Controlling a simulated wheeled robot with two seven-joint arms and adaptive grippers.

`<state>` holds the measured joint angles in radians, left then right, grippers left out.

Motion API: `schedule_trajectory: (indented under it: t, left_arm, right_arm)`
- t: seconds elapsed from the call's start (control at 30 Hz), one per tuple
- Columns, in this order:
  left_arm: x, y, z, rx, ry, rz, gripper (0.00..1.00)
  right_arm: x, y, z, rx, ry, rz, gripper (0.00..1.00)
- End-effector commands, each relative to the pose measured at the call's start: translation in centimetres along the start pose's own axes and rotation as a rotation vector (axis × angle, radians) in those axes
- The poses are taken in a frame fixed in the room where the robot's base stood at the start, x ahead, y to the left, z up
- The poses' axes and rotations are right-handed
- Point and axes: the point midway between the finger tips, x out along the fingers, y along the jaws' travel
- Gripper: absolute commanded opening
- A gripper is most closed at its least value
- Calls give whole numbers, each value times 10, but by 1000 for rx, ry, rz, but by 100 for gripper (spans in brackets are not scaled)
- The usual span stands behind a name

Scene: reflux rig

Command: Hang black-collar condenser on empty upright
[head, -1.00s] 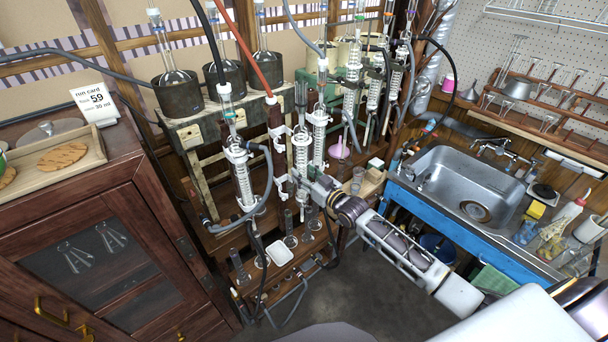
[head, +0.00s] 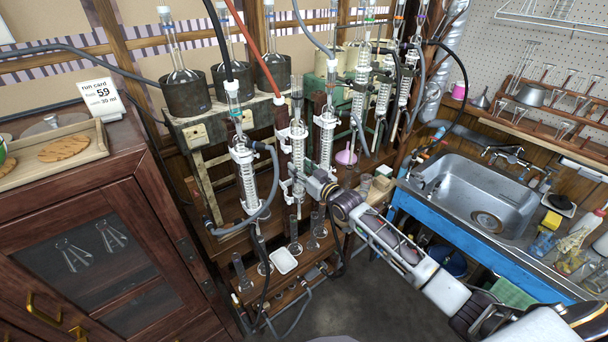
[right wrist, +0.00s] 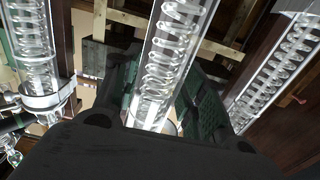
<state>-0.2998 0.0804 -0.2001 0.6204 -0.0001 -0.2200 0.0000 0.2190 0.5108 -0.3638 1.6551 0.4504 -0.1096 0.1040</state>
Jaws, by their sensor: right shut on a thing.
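My right gripper (head: 309,182) reaches in from the lower right and is shut on the black-collar condenser (head: 298,150), a clear upright tube with a coil and a dark collar near its top. In the right wrist view the two dark fingers (right wrist: 160,98) lie on either side of the condenser (right wrist: 168,60). A dark red-brown upright (head: 282,116) with white clamp fittings stands right behind and left of the condenser. They overlap in the head view; I cannot tell whether they touch. My left gripper is out of view.
Condensers stand close on both sides, one at left (head: 244,170) and one at right (head: 326,135), with hoses. Glass cylinders and a white dish (head: 284,261) stand on the low shelf below. A sink (head: 480,195) is at right.

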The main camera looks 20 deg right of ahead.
Motion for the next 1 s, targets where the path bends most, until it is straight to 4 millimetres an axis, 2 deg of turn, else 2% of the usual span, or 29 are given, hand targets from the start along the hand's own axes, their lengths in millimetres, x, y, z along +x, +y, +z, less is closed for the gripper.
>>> schedule_trajectory:
  t: [0.23, 0.6, 1.0]
  left_arm:
    - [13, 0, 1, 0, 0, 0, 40]
    - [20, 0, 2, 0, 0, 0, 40]
    - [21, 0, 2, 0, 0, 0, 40]
  right_arm:
    - [17, 0, -1, -1, 5, 0, 9]
    - [38, 0, -2, -1, 4, 0, 9]
    - [45, 0, -2, -1, 4, 0, 9]
